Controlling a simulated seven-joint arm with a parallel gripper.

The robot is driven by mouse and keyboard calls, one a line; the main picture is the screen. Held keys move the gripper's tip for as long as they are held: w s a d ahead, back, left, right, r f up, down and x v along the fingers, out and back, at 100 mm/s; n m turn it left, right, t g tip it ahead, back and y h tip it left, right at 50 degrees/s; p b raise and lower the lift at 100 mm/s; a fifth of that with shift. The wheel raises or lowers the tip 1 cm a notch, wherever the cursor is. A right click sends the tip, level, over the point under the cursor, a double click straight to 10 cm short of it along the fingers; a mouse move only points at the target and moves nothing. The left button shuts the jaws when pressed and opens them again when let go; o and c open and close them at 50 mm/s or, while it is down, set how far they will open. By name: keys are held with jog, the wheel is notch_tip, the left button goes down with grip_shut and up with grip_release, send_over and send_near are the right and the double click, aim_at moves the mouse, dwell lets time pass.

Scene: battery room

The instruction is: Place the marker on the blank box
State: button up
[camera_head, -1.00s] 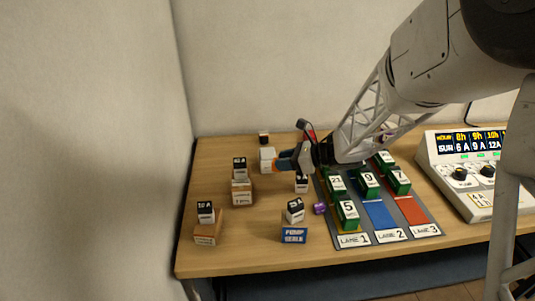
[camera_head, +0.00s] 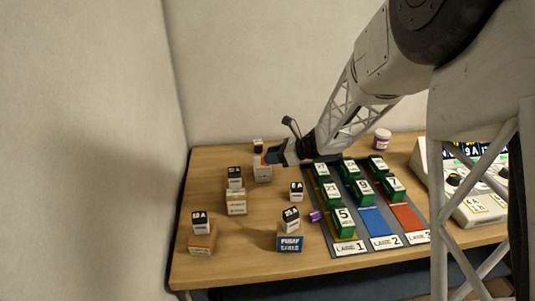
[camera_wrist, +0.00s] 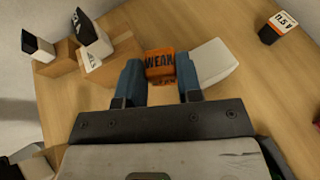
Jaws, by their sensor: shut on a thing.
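My gripper (camera_head: 273,156) is shut on an orange marker lettered "WEAK" (camera_wrist: 159,66), which sits between the two blue fingers in the wrist view. In the head view the marker is mostly hidden by the fingers. A pale box (camera_head: 263,172), seemingly the blank one, stands at the back left of the table, just below the fingertips. In the wrist view a plain white surface (camera_wrist: 214,62), probably that box, shows beside the right finger and partly behind it. I cannot tell whether the marker touches it.
Cardboard boxes (camera_head: 236,206) (camera_head: 202,243) and a blue-fronted box (camera_head: 290,243) carry black-and-white blocks. A loose block (camera_head: 297,191) and a purple item (camera_head: 314,216) lie nearby. Green blocks (camera_head: 344,222) fill lanes at right. A charger console (camera_head: 477,205) stands farther right.

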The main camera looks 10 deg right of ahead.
jog(key=shift+w+a+f, duration=0.1)
jog(key=shift+w, duration=1.15)
jog(key=shift+w+a+f, duration=0.1)
jog(key=shift+w+f, duration=0.05)
jog(key=shift+w, duration=1.1)
jog(key=shift+w+a+f, duration=0.1)
jog(key=shift+w, duration=1.15)
jog(key=shift+f, duration=0.1)
jog(key=shift+f, duration=1.65)
jog(key=shift+f, duration=0.15)
jog(key=o, duration=0.9)
jog(key=shift+d+r, duration=0.1)
jog(key=shift+r, duration=0.1)
jog(key=v, duration=1.1)
jog(key=shift+s+d+r, duration=0.2)
jog(key=shift+d+r, duration=0.05)
jog(key=shift+d, duration=0.05)
